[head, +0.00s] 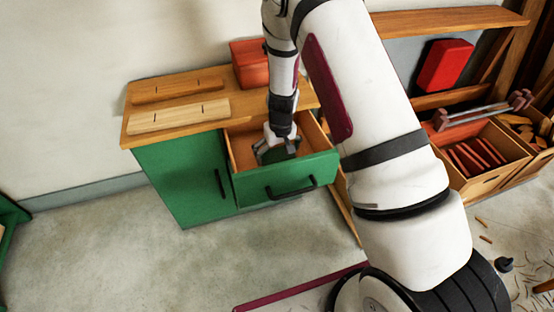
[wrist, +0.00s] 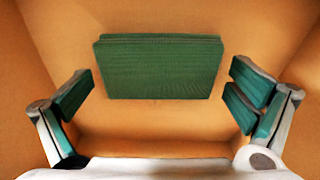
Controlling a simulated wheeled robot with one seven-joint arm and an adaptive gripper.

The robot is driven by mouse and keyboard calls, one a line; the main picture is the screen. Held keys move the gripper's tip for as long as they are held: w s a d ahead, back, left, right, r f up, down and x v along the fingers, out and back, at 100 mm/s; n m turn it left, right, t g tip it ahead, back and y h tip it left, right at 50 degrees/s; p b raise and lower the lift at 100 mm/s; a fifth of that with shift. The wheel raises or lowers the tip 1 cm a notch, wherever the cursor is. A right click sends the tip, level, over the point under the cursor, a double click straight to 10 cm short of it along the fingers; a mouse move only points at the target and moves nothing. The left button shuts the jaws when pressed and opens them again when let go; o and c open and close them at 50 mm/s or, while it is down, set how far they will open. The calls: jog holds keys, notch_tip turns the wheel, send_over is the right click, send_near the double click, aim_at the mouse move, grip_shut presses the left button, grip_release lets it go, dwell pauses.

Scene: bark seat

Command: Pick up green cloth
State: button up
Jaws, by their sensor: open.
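The green cloth (wrist: 160,68) is a folded, dark green rectangle lying on the bottom of an open drawer. In the head view the cloth (head: 283,151) shows only in part, behind my gripper. My gripper (head: 275,150) reaches down into the drawer from above. In the wrist view my gripper (wrist: 160,95) is open, with one finger to the left of the cloth and one to the right. The fingers look apart from the cloth, and nothing is between them in their grip. The drawer (head: 286,180) has a green front with a black handle.
The drawer's wooden walls (wrist: 35,60) stand close around my gripper. The green cabinet (head: 183,175) has a wooden top with two wooden pieces (head: 178,117) and a red-orange box (head: 250,64). Wooden crates (head: 480,160) stand at the right. The floor at front left is clear.

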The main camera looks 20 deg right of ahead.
aim_at(277, 154)
jog(key=shift+f, duration=0.15)
jog(key=shift+c, duration=0.2)
jog(key=c, duration=0.7)
notch_tip(277, 154, up, 10)
jog(key=p, duration=0.4)
